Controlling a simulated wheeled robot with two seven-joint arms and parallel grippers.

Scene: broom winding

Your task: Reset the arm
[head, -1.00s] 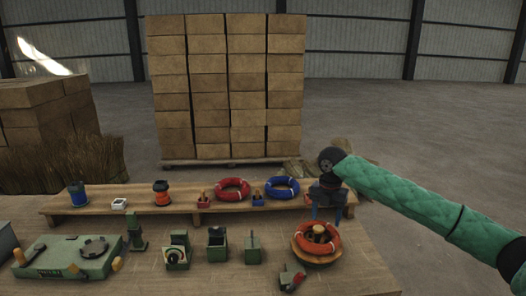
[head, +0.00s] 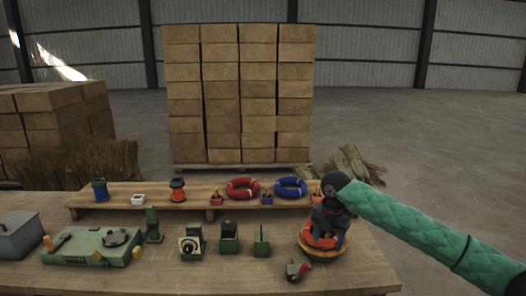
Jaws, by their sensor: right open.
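My right gripper (head: 324,237), at the end of the green-sleeved arm, points down over a round wooden base (head: 324,255) at the right of the table. An orange ring (head: 318,243) lies on this base, partly hidden by the gripper. The blue fingers stand apart, one on each side of the base's middle. I cannot tell whether they touch the ring. The middle of the base is hidden behind the gripper. My left gripper is not in view.
A raised wooden shelf (head: 160,211) carries a red ring (head: 243,189), a blue ring (head: 290,187) and small spools. Green devices and a green flat machine (head: 92,247) stand on the table. Stacked boxes (head: 240,95) stand behind.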

